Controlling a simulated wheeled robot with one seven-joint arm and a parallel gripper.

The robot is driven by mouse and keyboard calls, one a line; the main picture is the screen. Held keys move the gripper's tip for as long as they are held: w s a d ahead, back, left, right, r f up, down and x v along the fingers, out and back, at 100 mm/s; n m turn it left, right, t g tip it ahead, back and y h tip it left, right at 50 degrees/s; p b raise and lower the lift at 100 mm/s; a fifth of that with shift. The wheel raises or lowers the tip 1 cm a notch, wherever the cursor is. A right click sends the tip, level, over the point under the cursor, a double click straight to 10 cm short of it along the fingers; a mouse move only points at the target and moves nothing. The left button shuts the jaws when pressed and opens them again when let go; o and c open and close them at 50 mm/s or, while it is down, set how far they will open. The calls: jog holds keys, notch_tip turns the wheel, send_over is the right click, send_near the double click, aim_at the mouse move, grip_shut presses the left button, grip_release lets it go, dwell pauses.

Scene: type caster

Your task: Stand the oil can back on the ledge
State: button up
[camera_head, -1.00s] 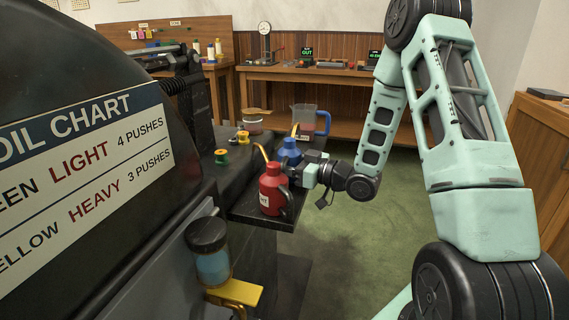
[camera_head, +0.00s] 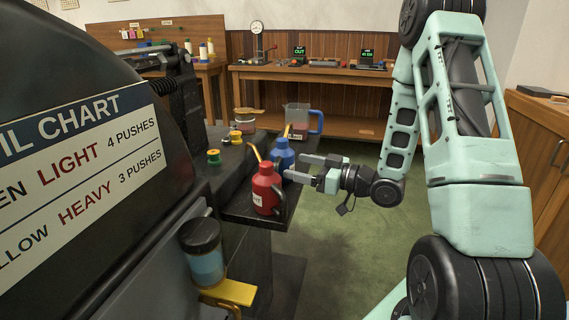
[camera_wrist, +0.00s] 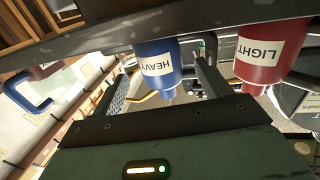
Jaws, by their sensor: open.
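A red oil can (camera_head: 266,190) stands upright on the dark ledge (camera_head: 240,214), its spout rising to the upper left. In the wrist view it is the red can labelled LIGHT (camera_wrist: 270,52). A blue oil can (camera_head: 282,153) stands just behind it; the wrist view, turned over, shows its HEAVY label (camera_wrist: 157,62). My gripper (camera_head: 295,167) is open and empty, right of the cans, fingers pointing at them. In the wrist view the blue can shows between the spread fingers, beyond them. Whether a fingertip touches a can cannot be told.
A clear jug with a blue handle (camera_head: 303,120) and a tub (camera_head: 244,121) stand farther back on the ledge. Open green floor (camera_head: 350,245) lies to the right.

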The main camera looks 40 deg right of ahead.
jog(key=v, duration=0.5)
jog(key=shift+s, duration=0.1)
dwell(0.5)
